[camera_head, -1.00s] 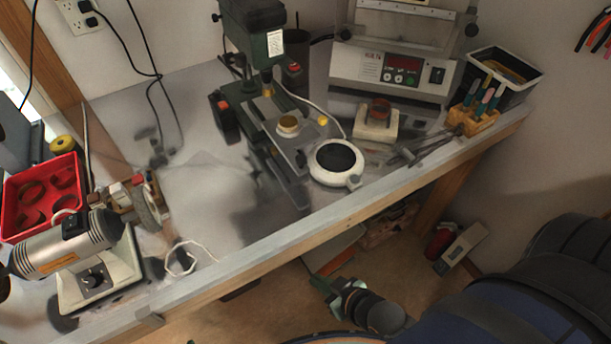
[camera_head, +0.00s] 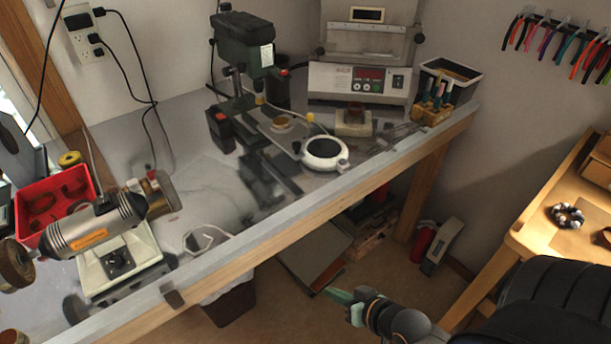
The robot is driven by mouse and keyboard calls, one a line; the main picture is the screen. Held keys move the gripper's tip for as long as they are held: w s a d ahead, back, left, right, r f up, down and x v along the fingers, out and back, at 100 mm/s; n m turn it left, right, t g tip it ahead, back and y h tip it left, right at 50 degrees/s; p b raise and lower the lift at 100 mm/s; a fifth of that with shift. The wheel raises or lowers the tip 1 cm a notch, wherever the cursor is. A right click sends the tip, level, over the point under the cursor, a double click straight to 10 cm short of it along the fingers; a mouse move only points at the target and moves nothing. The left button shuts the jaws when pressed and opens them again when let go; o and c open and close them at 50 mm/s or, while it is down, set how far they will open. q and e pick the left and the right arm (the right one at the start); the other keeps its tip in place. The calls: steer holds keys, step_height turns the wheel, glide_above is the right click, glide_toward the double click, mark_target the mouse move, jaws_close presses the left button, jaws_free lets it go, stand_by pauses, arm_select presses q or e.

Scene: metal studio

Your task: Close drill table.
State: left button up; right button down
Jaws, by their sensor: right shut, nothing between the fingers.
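The drill press (camera_head: 243,52) is dark green and stands on the workbench near the back wall. The press's dark base (camera_head: 268,178) lies below the drill table. My right gripper (camera_head: 338,296) is shut and empty, low in front of the bench and well apart from the drill table. My left gripper is not in view.
The bench front edge (camera_head: 300,200) lies between my right gripper and the drill press. A white round device (camera_head: 325,153) sits close to the drill table's right side. A bench motor (camera_head: 95,228) and a red tray (camera_head: 50,205) stand at the left. A wooden table (camera_head: 545,215) is at the right.

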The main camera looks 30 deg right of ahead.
steer(key=w+d+r+m+t+b, duration=0.2)
steer(key=d+m, duration=0.1)
steer(key=d, duration=0.3)
steer(key=m+t+y+b, duration=0.3)
steer(key=m+t+b, duration=0.2)
steer(key=m+b, duration=0.35)
glide_toward(300, 146)
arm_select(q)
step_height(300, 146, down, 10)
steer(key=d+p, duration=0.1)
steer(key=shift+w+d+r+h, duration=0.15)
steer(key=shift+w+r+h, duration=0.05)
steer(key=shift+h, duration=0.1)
arm_select(e)
steer(key=shift+m, duration=0.45)
steer(key=shift+x, duration=3.4)
arm_select(q)
steer(key=shift+p, duration=0.3)
arm_select(e)
steer(key=shift+w, duration=0.1)
